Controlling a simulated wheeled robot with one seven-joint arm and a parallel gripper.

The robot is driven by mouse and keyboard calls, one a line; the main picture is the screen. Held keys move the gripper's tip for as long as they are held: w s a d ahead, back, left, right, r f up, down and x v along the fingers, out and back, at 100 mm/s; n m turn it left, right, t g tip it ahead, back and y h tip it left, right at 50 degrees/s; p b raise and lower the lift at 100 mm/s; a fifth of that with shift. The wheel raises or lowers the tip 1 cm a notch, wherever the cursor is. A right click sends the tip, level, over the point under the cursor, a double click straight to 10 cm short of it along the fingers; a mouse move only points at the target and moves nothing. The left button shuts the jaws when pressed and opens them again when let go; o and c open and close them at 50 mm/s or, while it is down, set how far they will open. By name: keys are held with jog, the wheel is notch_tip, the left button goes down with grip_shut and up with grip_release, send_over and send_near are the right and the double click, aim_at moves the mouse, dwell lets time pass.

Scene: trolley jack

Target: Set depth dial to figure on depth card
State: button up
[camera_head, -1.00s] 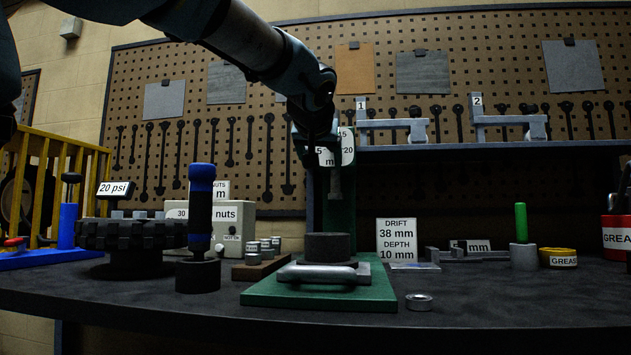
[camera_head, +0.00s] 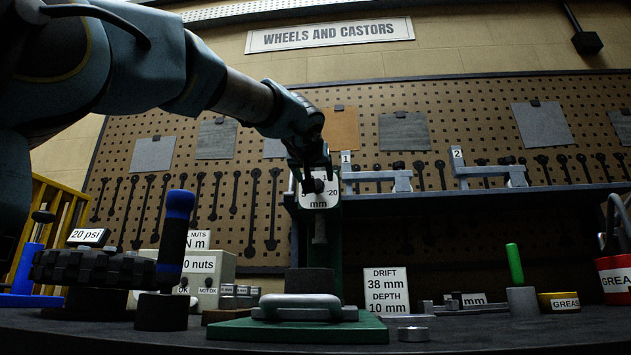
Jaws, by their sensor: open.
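The white depth dial (camera_head: 320,201), marked "20" and "mm", sits high on the green press (camera_head: 297,250). My gripper (camera_head: 318,178) is in front of the dial's upper part and hides most of its scale and pointer. A dark round knob (camera_head: 318,187) shows just at the fingertips; I cannot tell whether they touch it. The gripper is open. The depth card (camera_head: 385,291) stands right of the press and reads "DRIFT 38 mm, DEPTH 10 mm".
The press's green base (camera_head: 230,331) carries a grey metal part and a dark block. A tire (camera_head: 90,268) and a blue-handled tool (camera_head: 174,240) stand left. A small metal ring (camera_head: 413,333) lies right of the base. A shelf with two numbered metal pieces is behind.

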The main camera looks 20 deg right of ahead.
aim_at(317, 183)
jog(key=shift+x, duration=1.9)
jog(key=shift+c, duration=0.3)
grip_shut()
